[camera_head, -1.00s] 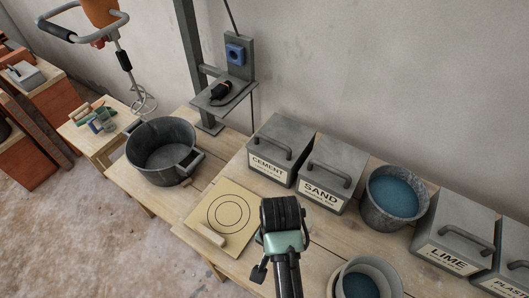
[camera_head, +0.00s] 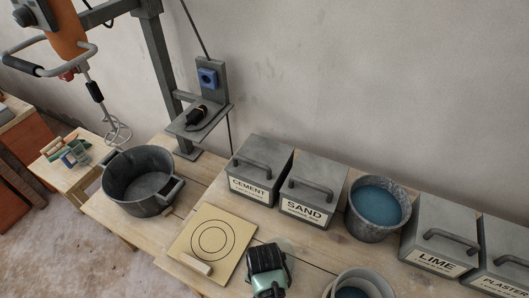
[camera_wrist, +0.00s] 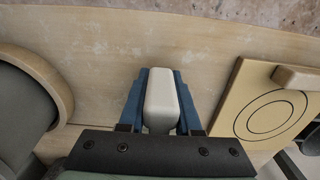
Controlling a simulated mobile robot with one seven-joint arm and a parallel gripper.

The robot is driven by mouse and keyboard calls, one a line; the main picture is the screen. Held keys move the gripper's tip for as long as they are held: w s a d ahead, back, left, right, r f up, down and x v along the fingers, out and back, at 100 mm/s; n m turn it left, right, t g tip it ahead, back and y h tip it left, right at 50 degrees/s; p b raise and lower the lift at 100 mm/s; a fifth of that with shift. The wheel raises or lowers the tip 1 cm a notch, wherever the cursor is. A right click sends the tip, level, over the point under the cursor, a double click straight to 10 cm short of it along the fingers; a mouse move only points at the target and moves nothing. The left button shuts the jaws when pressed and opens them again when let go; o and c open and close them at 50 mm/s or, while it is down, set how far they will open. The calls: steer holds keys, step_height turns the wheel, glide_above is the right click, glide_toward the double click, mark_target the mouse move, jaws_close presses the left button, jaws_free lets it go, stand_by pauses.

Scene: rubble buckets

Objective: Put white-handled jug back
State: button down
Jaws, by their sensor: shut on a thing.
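My gripper (camera_head: 268,272) is low over the bench in the head view, between the board with two circles (camera_head: 213,236) and the pale bucket (camera_head: 337,291). In the wrist view its blue fingers (camera_wrist: 161,74) are shut on a white block-like handle (camera_wrist: 162,100). This looks like the handle of the white-handled jug. A faint see-through shape (camera_head: 287,245) shows just behind my gripper and may be the jug's body; the rest is hidden. I cannot tell whether the jug touches the bench.
The pale bucket's rim (camera_wrist: 55,75) is close on the wrist view's left; the board (camera_wrist: 268,112) is on its right. Behind stand the cement bin (camera_head: 262,170), sand bin (camera_head: 313,195) and a grey bucket with blue contents (camera_head: 378,208). A dark tub (camera_head: 142,180) stands left.

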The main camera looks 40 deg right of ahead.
steer(key=shift+f, duration=0.2)
steer(key=c, duration=0.6)
jaws_free()
